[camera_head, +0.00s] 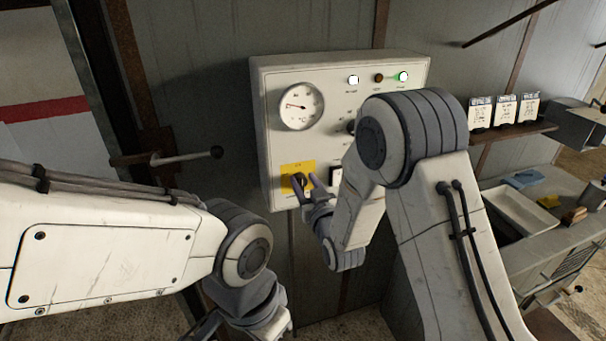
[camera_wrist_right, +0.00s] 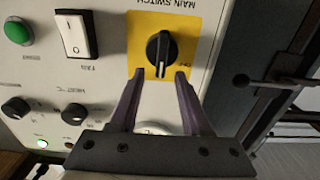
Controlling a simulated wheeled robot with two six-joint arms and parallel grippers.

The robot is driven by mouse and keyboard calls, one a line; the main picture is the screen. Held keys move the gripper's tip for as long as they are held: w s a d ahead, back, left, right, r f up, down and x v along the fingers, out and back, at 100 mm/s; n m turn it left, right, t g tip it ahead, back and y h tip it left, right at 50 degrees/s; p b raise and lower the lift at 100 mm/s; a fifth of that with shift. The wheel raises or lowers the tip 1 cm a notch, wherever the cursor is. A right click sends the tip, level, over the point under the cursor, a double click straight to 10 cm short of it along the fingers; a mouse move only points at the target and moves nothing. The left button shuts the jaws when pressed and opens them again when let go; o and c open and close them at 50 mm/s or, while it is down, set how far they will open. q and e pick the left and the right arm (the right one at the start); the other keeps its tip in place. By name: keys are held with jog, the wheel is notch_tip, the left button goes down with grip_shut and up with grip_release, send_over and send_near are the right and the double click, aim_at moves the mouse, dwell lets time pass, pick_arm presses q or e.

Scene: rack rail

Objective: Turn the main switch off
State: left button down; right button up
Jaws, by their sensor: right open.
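The main switch is a black rotary knob (camera_wrist_right: 160,52) on a yellow plate (camera_wrist_right: 190,22), low on the left of the control panel in the head view, where the plate (camera_head: 290,169) also shows. Its handle stands up-and-down in the wrist view, which shows the panel upside down. My right gripper (camera_wrist_right: 160,76) is open and empty, its fingertips just short of the knob, one to each side. In the head view my right gripper (camera_head: 305,180) partly hides the knob. My left gripper (camera_head: 262,318) is low in the head view, its fingers mostly hidden.
The panel (camera_head: 340,66) also carries a round gauge (camera_head: 301,106), lamps, small knobs and a white rocker switch (camera_wrist_right: 76,34). A lever (camera_head: 185,156) sticks out left of the panel. A bench with a tray (camera_head: 515,212) stands at right.

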jog(key=shift+w+a, duration=0.25)
jog(key=shift+w, duration=0.4)
grip_shut()
jog(key=shift+f, duration=0.1)
